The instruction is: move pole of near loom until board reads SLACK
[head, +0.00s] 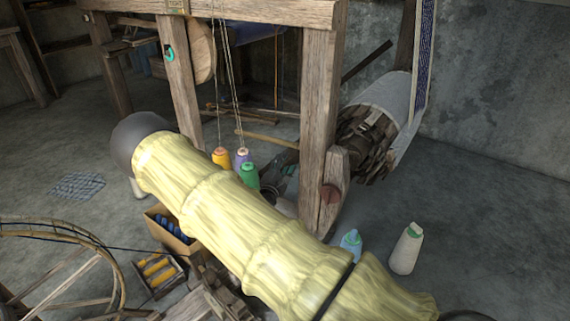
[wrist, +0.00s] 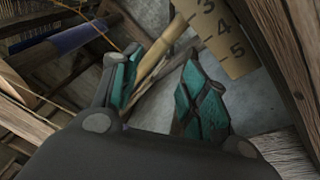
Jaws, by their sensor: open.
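The near loom (head: 318,90) is a wooden frame with thick posts and a top beam in the head view. My gripper is not clearly visible in the head view.
A cardboard box (head: 172,234), a wheel (head: 62,265) and a white cone (head: 406,250) stand on the floor. A wrapped roller (head: 386,115) is behind the right post. Open floor lies at right.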

